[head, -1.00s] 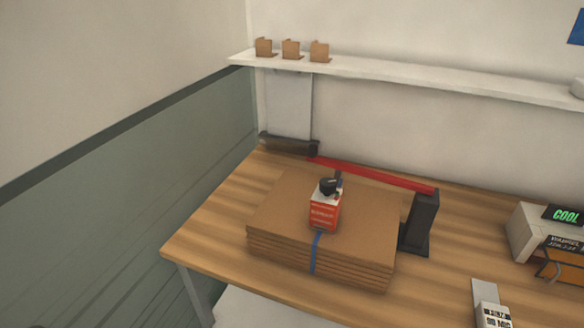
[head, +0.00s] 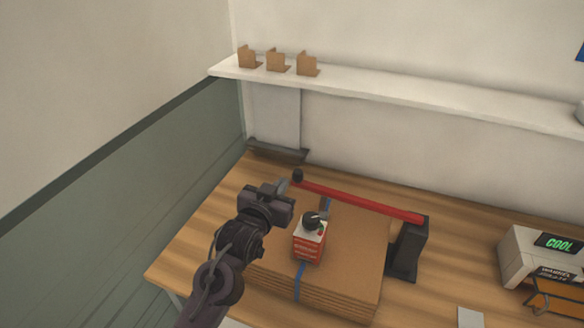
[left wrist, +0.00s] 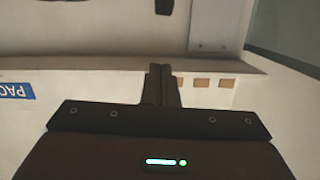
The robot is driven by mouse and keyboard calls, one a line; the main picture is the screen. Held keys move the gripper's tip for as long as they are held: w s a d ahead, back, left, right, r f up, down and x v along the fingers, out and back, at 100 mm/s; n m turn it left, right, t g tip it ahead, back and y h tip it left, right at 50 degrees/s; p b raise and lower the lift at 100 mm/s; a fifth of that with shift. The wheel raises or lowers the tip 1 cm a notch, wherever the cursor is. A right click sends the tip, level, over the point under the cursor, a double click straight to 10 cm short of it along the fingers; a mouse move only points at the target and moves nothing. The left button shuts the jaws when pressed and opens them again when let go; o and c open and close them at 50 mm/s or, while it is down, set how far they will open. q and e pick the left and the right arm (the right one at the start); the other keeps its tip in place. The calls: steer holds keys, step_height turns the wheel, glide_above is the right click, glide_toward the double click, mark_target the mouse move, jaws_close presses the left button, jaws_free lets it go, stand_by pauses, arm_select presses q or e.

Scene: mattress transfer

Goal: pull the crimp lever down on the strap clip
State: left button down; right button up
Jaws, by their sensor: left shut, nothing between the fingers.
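A red lever (head: 360,201) with a black knob (head: 297,176) at its left end reaches over the back of a strapped cardboard stack (head: 352,262). Its right end meets a black post (head: 408,250) beside the stack. A red and white box (head: 309,243) with a dark round top sits on the stack over the blue strap (head: 299,282). I cannot make out a separate strap clip. My left gripper (head: 285,186) is shut and empty, close to the knob's left; I cannot tell whether they touch. Its shut fingers show in the left wrist view (left wrist: 161,84). My right gripper is not in view.
A white wall shelf (head: 400,95) with three small brown brackets (head: 277,60) runs above the table (head: 205,236). A device with a green "COOL" display (head: 558,242) stands at the right. The table between it and the post is mostly clear.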

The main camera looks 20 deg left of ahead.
arm_select(q)
steer(key=p, duration=0.4)
glide_above(295, 174)
steer(key=s, duration=0.3)
steer(key=f, duration=0.1)
steer(key=f+p, duration=0.1)
steer(key=f, duration=0.1)
steer(key=w+f+p, duration=0.1)
steer(key=shift+d+f, duration=0.15)
steer(key=shift+d, duration=0.15)
steer(key=shift+f, duration=0.15)
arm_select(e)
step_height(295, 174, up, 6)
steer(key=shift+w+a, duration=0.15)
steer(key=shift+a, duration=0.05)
